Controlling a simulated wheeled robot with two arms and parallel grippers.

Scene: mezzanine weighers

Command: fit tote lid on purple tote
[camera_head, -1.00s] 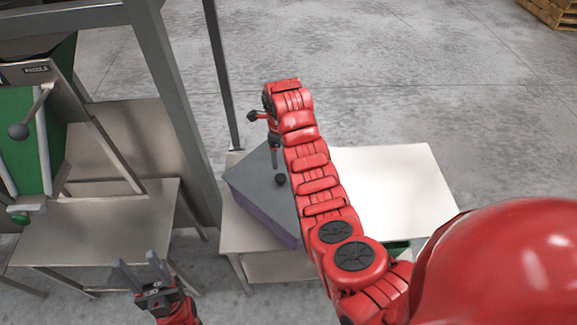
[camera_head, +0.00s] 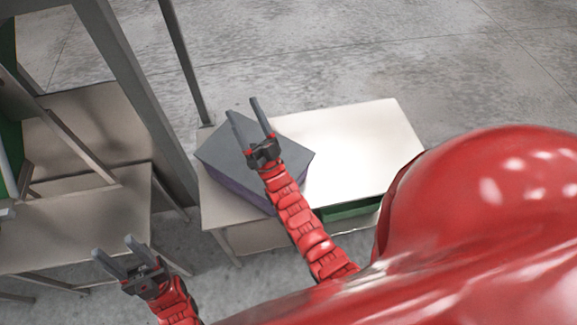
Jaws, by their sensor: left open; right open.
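The purple tote (camera_head: 237,191) stands on the left part of a pale table, its purple side showing below a flat grey lid (camera_head: 215,153). The lid lies over the tote's top and looks roughly lined up with it; whether it is fully seated I cannot tell. My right gripper (camera_head: 245,109) is open and empty, over the lid, its fingers pointing to the far side. It and its arm hide part of the lid and tote. My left gripper (camera_head: 114,249) is open and empty, low at the left, apart from the tote.
The pale table (camera_head: 365,140) is bare right of the tote. A green thing (camera_head: 350,210) shows under its front edge. A grey metal post (camera_head: 135,95) and a second table (camera_head: 110,215) stand to the left. Open concrete floor lies beyond.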

